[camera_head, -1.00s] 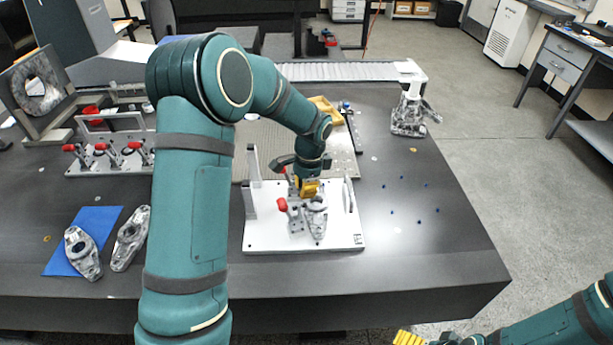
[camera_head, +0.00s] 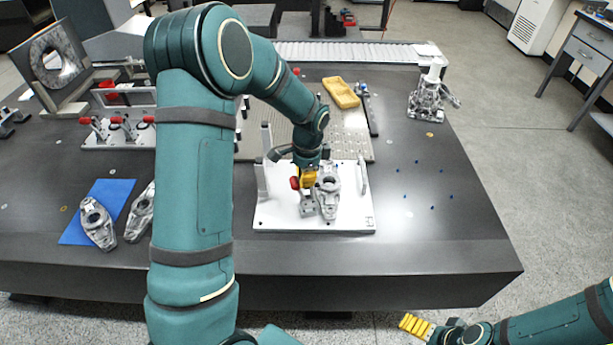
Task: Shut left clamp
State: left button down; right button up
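A white fixture plate (camera_head: 352,222) lies on the dark table and carries a grey metal casting (camera_head: 327,200). The left clamp (camera_head: 307,205) stands on the plate just left of the casting, with its red handle (camera_head: 295,183) up beside my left gripper (camera_head: 309,180). That gripper's yellow fingertips point down right next to the handle. The fingers are small and partly overlapped, so neither contact nor finger opening is clear. My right gripper (camera_head: 416,326) is low at the front, off the table, away from the fixture, with its yellow fingers pointing left.
A second fixture with red-handled clamps (camera_head: 120,132) stands at the left. Castings (camera_head: 98,224) lie on and beside a blue mat (camera_head: 75,235). A yellow tray (camera_head: 341,92) and a perforated plate (camera_head: 350,148) lie behind. The table right of the fixture holds small blue pieces.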

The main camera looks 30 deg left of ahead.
aim_at(293, 183)
pick_arm(q)
jog(key=shift+s+a+t+h, duration=0.4)
jog(key=shift+s+a+f+t+h+b, duration=0.25)
jog(key=shift+s+a+t+h+b, duration=0.25)
jog(key=shift+s+a+t, duration=0.15)
jog(key=shift+s+a+f, duration=0.1)
jog(key=shift+s+a, duration=0.05)
jog(key=shift+s, duration=0.1)
jog(key=s+a+f+b, duration=0.2)
jog(key=s+a+f, duration=0.2)
jog(key=f, duration=0.1)
jog(key=shift+s+a+f, duration=0.2)
jog(key=shift+s+f, duration=0.1)
dwell(0.3)
dwell(0.3)
